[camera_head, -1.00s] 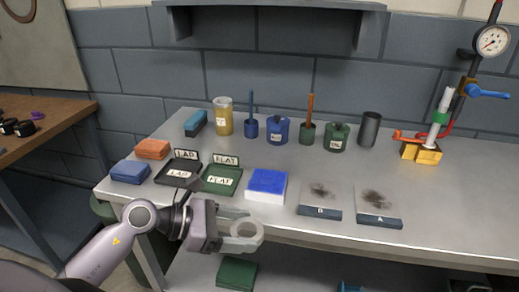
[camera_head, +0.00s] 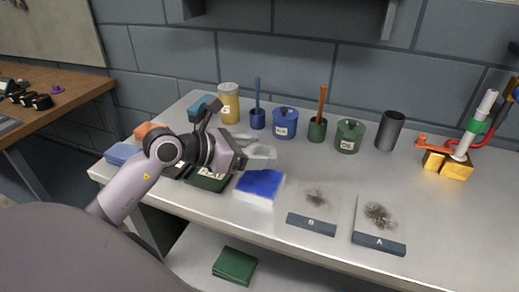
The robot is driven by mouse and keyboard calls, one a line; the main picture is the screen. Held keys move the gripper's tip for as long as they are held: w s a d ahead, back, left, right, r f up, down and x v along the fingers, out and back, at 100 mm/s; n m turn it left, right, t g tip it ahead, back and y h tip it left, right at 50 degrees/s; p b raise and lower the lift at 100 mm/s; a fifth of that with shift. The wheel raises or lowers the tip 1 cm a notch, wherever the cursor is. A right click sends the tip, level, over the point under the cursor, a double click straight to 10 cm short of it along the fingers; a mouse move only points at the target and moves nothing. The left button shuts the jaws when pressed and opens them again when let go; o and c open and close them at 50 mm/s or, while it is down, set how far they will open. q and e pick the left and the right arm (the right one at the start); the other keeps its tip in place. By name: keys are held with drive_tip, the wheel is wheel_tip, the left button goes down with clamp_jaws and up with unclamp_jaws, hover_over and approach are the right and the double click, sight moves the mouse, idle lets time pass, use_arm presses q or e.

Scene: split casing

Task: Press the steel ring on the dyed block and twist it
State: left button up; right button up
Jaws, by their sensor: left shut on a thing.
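The dyed block (camera_head: 259,184) is white with a blue top and lies near the front edge of the grey bench. My left gripper (camera_head: 258,151) comes in from the left and is shut on the pale grey steel ring (camera_head: 263,157). In the picture the ring appears just above the block's far edge, apparently raised over the bench and apart from the block. The gripper partly hides the ring. My right gripper is out of view.
A green FLAT tray (camera_head: 208,180) lies partly hidden under my arm. Plates B (camera_head: 311,223) and A (camera_head: 379,243) with dark smudges lie right of the block. Blue (camera_head: 285,123) and green (camera_head: 349,136) pots and a dark cylinder (camera_head: 389,131) stand behind.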

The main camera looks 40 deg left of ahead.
sight(254, 182)
use_arm(q)
drive_tip(key=shift+f+b, duration=0.45)
drive_tip(key=shift+f, duration=0.15)
drive_tip(key=shift+f+b, duration=1.8)
drive_tip(key=shift+f, duration=0.5)
drive_tip(key=shift+s+f+b, duration=0.1)
drive_tip(key=shift+f+b, duration=0.35)
drive_tip(key=shift+f, duration=0.05)
drive_tip(key=shift+f, duration=0.1)
drive_tip(key=shift+s+n+y+p, duration=0.1)
drive_tip(key=shift+n+y+p, duration=0.35)
drive_tip(key=shift+p, duration=0.25)
drive_tip(key=shift+d+f+n+t+y+p, duration=0.1)
drive_tip(key=shift+n+t+y+p, duration=0.4)
drive_tip(key=shift+p, duration=0.45)
drive_tip(key=shift+n+y, duration=0.25)
drive_tip(key=shift+y, duration=0.2)
drive_tip(key=shift+f, duration=0.1)
